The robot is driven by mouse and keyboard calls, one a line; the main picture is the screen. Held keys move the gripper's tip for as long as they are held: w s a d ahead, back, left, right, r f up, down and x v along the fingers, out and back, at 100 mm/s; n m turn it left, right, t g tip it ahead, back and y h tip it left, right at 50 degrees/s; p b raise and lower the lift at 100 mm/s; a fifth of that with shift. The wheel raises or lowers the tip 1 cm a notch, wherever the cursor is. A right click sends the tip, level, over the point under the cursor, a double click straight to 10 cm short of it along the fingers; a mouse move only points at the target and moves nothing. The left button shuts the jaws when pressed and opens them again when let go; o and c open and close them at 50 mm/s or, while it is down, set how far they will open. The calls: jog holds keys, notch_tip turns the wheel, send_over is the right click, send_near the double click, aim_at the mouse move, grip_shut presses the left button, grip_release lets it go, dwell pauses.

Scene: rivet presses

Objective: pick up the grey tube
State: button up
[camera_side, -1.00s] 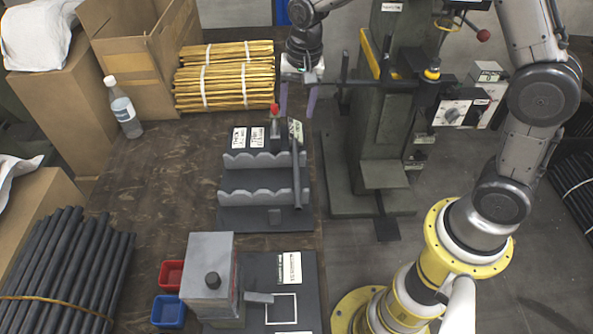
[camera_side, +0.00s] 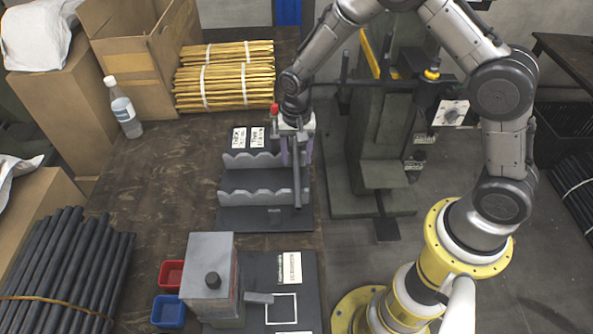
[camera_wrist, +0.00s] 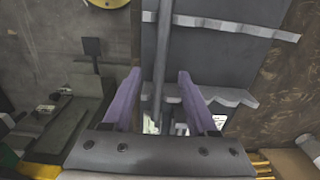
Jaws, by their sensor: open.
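The grey tube (camera_side: 297,192) lies lengthwise along the right end of the dark rack (camera_side: 250,180) with its notched light-grey rails. My gripper (camera_side: 296,155) is over the far part of the tube, with its purple fingers open. In the wrist view the tube (camera_wrist: 161,50) runs between the two spread fingers (camera_wrist: 160,88), with a gap on each side. The gripper body hides the tube's far end in the side view. I cannot tell exactly how far down the fingers reach around it.
A green press (camera_side: 375,150) stands close to the right of the rack. A grey box-shaped device (camera_side: 208,270) stands in front, beside a red bin (camera_side: 172,274) and a blue bin (camera_side: 168,311). Table left of the rack is clear.

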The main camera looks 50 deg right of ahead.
aim_at(296, 169)
notch_tip(296, 169, down, 4)
jog(key=shift+w+f, duration=0.1)
jog(key=shift+f, duration=0.1)
grip_shut()
dwell(0.4)
